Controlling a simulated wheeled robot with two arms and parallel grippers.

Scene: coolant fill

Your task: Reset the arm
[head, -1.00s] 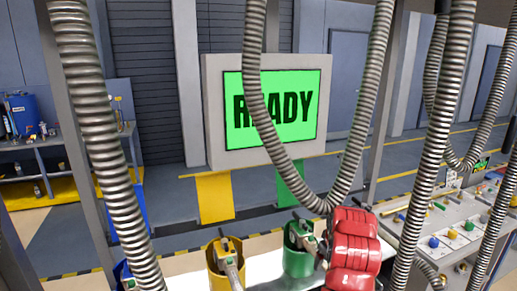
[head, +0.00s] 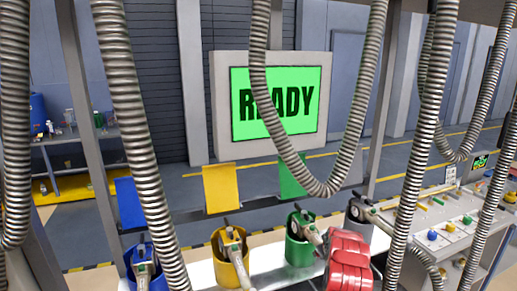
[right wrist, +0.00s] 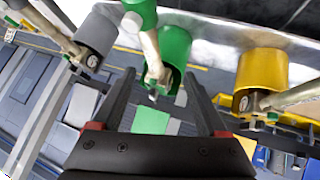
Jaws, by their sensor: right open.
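My right arm (head: 348,262) is red and sits at the lower right in the head view; its gripper is hidden there. In the right wrist view my right gripper (right wrist: 160,78) is open, with two black fingers apart and nothing clamped between them. A green holder (right wrist: 176,42) with a pale nozzle (right wrist: 151,55) appears beyond and between the fingertips; I cannot tell the distance. In the head view the nozzle (head: 308,230) stands in the green holder (head: 299,253), just left of my red arm. My left gripper is not in view.
Blue (head: 130,268), yellow (head: 224,268) and grey (head: 353,215) holders also carry nozzles along the bench. A screen (head: 300,108) reads READY on green. Ribbed hoses (head: 130,110) hang in front. A control panel (head: 450,230) with coloured knobs stands at right.

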